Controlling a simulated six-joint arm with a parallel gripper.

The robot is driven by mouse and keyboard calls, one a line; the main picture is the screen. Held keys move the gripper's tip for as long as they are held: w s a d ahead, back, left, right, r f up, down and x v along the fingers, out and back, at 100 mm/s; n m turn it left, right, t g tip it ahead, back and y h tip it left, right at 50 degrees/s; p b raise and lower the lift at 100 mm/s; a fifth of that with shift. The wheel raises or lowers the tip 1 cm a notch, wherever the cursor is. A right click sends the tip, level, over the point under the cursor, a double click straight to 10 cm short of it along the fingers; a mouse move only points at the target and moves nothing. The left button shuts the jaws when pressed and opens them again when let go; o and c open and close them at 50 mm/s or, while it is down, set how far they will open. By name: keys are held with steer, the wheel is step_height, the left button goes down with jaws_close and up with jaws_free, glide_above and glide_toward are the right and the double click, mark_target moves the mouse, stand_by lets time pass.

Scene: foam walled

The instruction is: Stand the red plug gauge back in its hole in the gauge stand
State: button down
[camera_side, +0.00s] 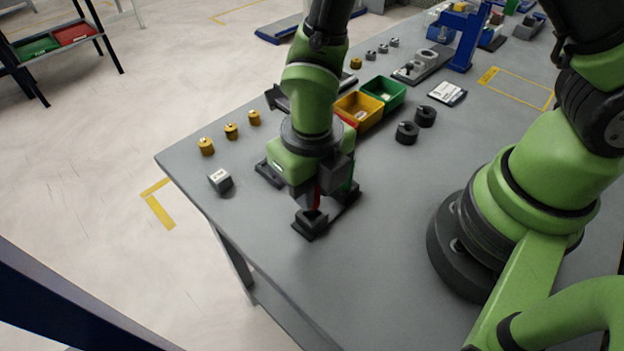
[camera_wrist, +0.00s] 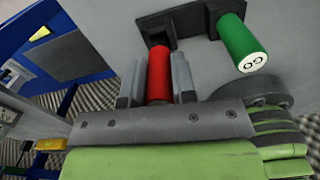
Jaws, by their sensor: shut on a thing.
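The red plug gauge (camera_wrist: 159,75) is upright between the two fingers of my gripper (camera_wrist: 158,62), which is shut on it. The stand also shows in the wrist view (camera_wrist: 184,20). A green plug gauge (camera_wrist: 243,42) stands at its other end, partly hidden by my gripper in the side view.
A small grey labelled block (camera_side: 220,181) and several brass pieces (camera_side: 231,131) lie left of my arm. A yellow bin (camera_side: 359,110) and a green bin (camera_side: 384,93) stand behind it. Two black rings (camera_side: 407,133) lie to the right. The table in front of the stand is clear.

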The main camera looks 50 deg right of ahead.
steer(key=shift+f, duration=1.3)
steer(key=c, duration=0.8)
jaws_free()
steer(key=shift+c, duration=0.2)
step_height(320, 180, up, 10)
steer(key=shift+f, duration=0.1)
